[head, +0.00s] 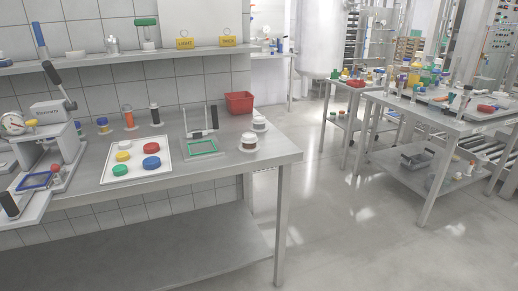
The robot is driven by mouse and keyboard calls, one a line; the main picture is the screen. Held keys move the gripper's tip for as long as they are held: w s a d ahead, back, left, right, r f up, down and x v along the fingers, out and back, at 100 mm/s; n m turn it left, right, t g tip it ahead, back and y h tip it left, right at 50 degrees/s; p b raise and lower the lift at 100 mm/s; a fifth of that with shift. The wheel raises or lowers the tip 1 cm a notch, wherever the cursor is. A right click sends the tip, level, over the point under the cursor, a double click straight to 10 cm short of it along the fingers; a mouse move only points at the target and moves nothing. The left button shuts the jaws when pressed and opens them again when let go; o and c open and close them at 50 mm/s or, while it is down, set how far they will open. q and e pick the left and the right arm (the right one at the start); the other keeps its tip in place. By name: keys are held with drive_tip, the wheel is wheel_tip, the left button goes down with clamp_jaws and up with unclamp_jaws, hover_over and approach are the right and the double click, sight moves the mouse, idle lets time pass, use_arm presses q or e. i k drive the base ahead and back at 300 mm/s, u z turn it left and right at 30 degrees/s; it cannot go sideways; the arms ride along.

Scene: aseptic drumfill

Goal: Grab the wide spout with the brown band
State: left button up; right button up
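A white spout with a brown band (249,143) stands upright near the right end of the near steel bench. A second, narrower-looking white spout (259,122) stands just behind it, with a darker band that is too small to read clearly. Neither of my grippers shows in the head view, so no gripper is seen near the spouts.
On the bench (275,150) are a white tray (110,176) of coloured caps, a green frame (202,147) on a stand, a red bin (239,102) and a press (52,140) at left. Open floor lies to the right, before another loaded table (440,118).

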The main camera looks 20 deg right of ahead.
sight(248, 140)
drive_tip(key=z, duration=1.35)
drive_tip(key=i, duration=0.8)
drive_tip(key=u, duration=0.65)
